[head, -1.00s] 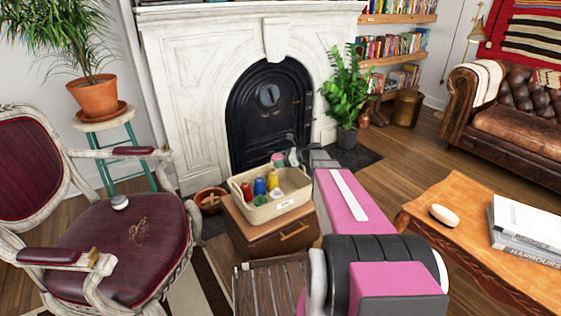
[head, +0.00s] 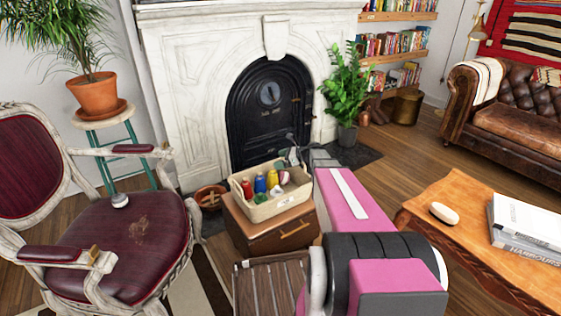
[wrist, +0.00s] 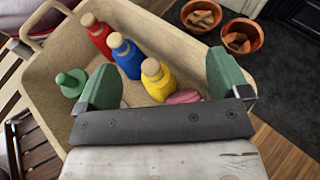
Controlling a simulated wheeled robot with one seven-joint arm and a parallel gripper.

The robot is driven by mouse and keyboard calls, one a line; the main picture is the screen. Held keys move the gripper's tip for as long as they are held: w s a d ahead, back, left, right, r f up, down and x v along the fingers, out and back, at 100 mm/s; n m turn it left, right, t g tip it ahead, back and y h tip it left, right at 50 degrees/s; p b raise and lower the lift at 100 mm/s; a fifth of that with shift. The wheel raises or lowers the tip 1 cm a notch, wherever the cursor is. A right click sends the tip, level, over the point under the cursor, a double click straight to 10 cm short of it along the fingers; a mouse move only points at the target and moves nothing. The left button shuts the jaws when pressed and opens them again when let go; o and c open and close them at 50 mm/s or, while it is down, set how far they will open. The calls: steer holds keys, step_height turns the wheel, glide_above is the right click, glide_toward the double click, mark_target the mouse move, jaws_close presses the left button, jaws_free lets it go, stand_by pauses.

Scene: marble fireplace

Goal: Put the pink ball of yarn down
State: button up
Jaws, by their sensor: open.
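The pink ball of yarn (wrist: 183,97) lies in the beige basket (wrist: 43,95), beside the yellow bottle, partly hidden by my gripper's dark crossbar. It also shows as a small pink patch in the head view (head: 284,177). My gripper (wrist: 162,70) is open, its two green fingers wide apart above the inside of the basket. The yarn sits between the fingers, nearer the right one, with no finger visibly closed on it. In the head view my arm hides part of the gripper.
An armchair (head: 120,230) is left, a wooden table (head: 470,215) right.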

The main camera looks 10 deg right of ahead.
steer(key=r+v, duration=0.1)
steer(key=v, duration=1.1)
steer(key=s+a+f+n+g+h, duration=0.1)
steer(key=s+a+n+h, duration=0.1)
steer(key=s+a+n, duration=0.1)
steer(key=s+a+f+n+g+h, duration=0.1)
steer(key=s+a+f+n, duration=0.1)
steer(key=s, duration=0.4)
steer(key=s+a+f+n+g+h, duration=0.2)
steer(key=s+a+n, duration=0.2)
steer(key=a+n, duration=0.1)
steer(key=shift+s+f+n+h, duration=0.1)
steer(key=shift+s+n+h, duration=0.1)
steer(key=shift+n+h, duration=0.15)
steer(key=s+a+n+g+h, duration=0.1)
steer(key=s+n+h, duration=0.5)
steer(key=s+n, duration=0.4)
steer(key=shift+s+a+f+n+h, duration=0.15)
steer(key=shift+s+f+n+h, duration=0.15)
steer(key=shift+n, duration=0.55)
